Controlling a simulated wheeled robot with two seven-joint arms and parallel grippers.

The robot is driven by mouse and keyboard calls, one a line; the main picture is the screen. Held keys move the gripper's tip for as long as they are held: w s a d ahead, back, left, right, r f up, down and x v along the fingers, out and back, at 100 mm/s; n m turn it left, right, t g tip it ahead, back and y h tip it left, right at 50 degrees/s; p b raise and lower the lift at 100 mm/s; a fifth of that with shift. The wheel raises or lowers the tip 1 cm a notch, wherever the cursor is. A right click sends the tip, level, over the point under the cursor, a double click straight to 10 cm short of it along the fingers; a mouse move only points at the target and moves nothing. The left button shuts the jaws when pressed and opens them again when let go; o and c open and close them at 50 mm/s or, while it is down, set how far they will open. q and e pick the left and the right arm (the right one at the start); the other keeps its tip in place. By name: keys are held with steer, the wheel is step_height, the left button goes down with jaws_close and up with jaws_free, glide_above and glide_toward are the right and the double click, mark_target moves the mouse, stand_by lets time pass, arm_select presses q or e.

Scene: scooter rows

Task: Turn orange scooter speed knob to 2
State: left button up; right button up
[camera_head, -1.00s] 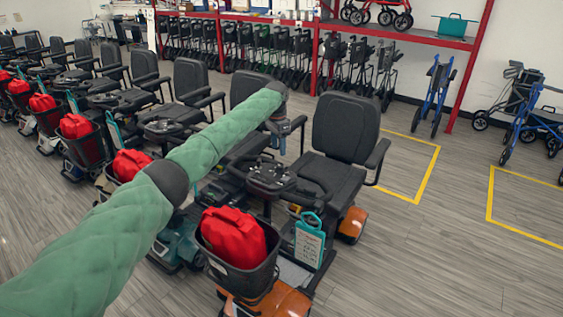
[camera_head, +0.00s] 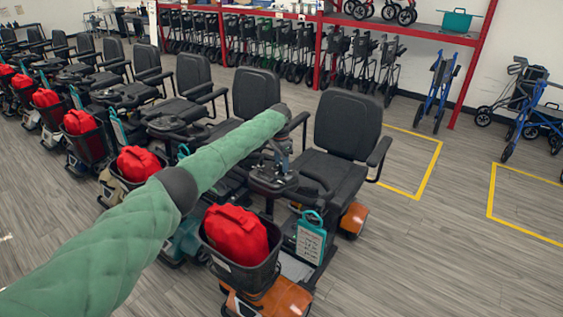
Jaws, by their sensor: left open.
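The orange scooter (camera_head: 283,300) stands nearest, with a black seat, orange body panels and a red bag in its front basket. Its dark control console (camera_head: 262,182) sits on the tiller behind the basket. The speed knob is too small to make out and partly hidden by my gripper. My left arm, in a green quilted sleeve, reaches in from the lower left. My left gripper (camera_head: 281,168) points down at the console, its fingers over or at the console's top; I cannot tell whether they touch it. It is open. My right gripper is not in view.
A red bag (camera_head: 236,235) fills the black front basket, and a teal tag (camera_head: 311,238) hangs beside it. More scooters stand in a row to the left. Red shelving (camera_head: 468,75) with walkers is behind. The floor right of the scooter is clear, with yellow lines.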

arm_select(q)
steer(key=c, duration=1)
